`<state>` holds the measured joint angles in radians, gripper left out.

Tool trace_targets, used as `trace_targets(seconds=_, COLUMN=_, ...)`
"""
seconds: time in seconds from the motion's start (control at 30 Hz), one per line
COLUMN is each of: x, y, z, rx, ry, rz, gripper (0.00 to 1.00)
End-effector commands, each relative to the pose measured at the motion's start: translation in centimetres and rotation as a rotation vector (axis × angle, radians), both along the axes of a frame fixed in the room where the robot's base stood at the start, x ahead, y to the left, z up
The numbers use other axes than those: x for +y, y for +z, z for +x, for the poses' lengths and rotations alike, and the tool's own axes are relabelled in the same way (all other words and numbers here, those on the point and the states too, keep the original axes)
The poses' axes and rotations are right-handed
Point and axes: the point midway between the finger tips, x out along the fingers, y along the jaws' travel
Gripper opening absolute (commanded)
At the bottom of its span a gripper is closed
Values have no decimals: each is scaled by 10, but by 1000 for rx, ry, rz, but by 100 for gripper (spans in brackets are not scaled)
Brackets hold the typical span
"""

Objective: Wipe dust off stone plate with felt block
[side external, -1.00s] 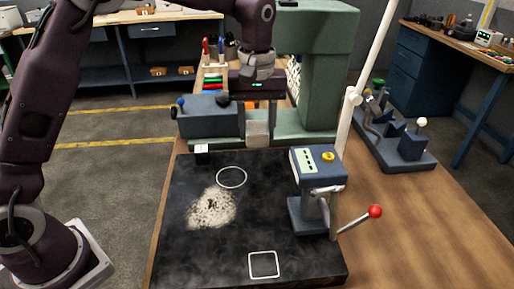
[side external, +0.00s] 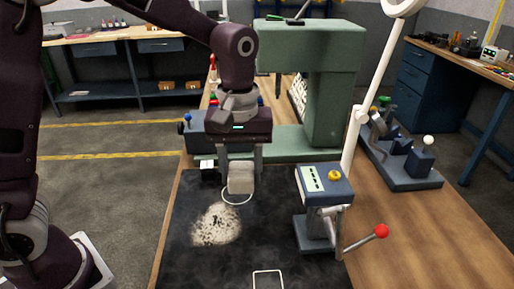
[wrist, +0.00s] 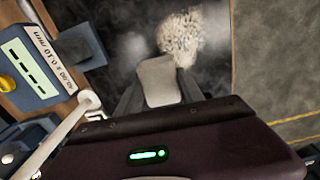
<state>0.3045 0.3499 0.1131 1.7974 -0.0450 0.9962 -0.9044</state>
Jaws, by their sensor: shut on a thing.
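The dark stone plate (side external: 185,262) lies on the wooden bench. A pale, speckled dust patch (side external: 217,225) is on its left half, and it also shows in the wrist view (wrist: 181,38). My gripper (side external: 240,172) is shut on the light grey felt block (side external: 240,181). The block also shows between the fingers in the wrist view (wrist: 159,82). It is over the plate's far part, at the white circle outline (side external: 237,203), which it partly covers. The block is beyond and slightly right of the dust. I cannot tell whether it touches the plate.
A blue-grey device (side external: 325,187) with a red-knobbed lever (side external: 381,231) stands at the plate's right. A green machine frame (side external: 333,100) stands behind. A white pole (side external: 362,110) rises at right. A white square outline (side external: 268,280) marks the plate's near part.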

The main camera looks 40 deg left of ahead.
Motion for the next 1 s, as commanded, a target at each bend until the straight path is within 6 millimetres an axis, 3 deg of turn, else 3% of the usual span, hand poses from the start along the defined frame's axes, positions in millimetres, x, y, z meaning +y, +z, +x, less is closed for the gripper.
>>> trace_targets(seconds=0.1, x=-1, y=-6, z=-8, rx=1, ry=1, rz=-1, gripper=12)
trace_targets(seconds=0.9, x=0, y=-80, z=-8, rx=5, ry=3, rz=0, gripper=12)
trace_targets(seconds=1.0, x=7, y=-80, z=-13, rx=1, ry=4, rz=-1, gripper=13)
